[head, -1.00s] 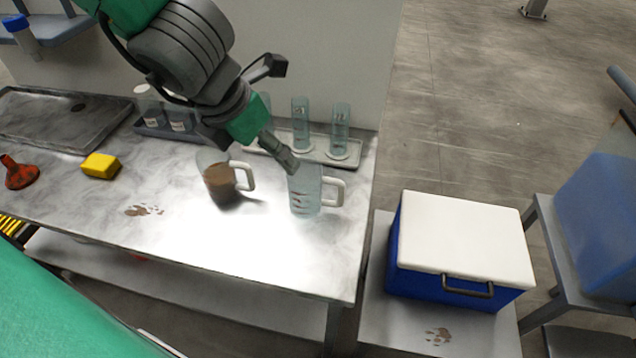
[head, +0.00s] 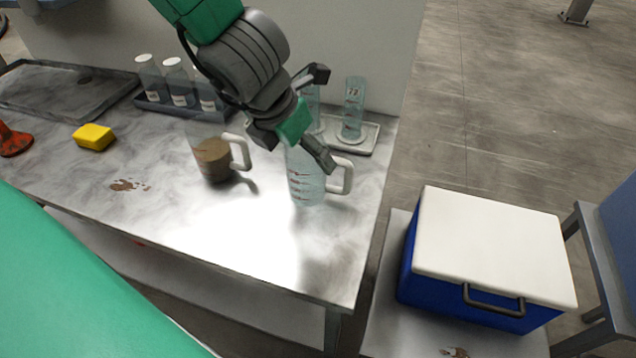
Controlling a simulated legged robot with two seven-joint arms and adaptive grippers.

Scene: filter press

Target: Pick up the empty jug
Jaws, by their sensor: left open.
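The empty jug (head: 305,188) is clear with red marks and a white handle on its right side. It stands upright on the metal bench near the right end. My left gripper (head: 325,120) is open above it, with one finger in front of the jug's upper part near the handle and the other farther back. Part of the jug's rim is hidden by that finger, and I cannot tell whether they touch. A second jug (head: 213,160), holding brown liquid, stands to the left. My right gripper is not in view.
Glass cylinders (head: 353,112) stand on a tray behind the jug. A rack of white-capped bottles (head: 180,88), a yellow sponge (head: 94,137) and a brown spill (head: 128,185) are to the left. A blue cooler (head: 490,255) stands right. The bench front is clear.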

